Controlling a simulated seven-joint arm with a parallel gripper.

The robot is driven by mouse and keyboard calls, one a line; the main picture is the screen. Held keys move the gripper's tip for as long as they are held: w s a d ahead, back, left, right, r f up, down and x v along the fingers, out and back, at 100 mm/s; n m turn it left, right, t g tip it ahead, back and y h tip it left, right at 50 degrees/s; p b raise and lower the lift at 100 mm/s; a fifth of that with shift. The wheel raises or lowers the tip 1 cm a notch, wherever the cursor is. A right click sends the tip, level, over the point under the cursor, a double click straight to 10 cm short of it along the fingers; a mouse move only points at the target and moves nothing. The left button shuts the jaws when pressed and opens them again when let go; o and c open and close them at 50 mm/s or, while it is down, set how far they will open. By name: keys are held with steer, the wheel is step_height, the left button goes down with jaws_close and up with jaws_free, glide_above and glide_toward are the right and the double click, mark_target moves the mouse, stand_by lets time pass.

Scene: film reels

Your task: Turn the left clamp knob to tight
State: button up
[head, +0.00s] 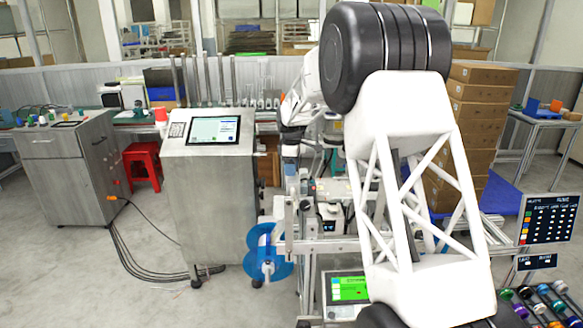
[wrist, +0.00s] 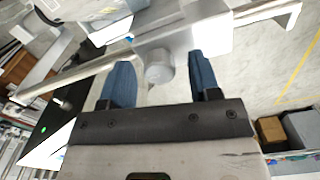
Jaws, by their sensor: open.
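In the wrist view my gripper (wrist: 160,66) is open, with one blue finger on each side of a small grey, rounded knob (wrist: 158,72). The knob sits under a pale metal block (wrist: 185,35) on a long bar. Gaps show between the knob and both fingers, and I cannot tell its depth relative to the fingertips. It looks like the clamp knob, but its tight or loose setting cannot be read. In the head view a blue reel (head: 265,255) hangs on the machine frame, below the end of my arm. The knob cannot be made out there.
A metal cabinet with a screen (head: 214,130) stands left of the reel. A green-lit display (head: 349,289) is low at the front. Stacked cardboard boxes (head: 478,110) stand behind my arm. Colourful spools (head: 540,300) lie at the lower right. Cables (head: 135,260) run over the floor at left.

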steer(key=c, duration=0.9)
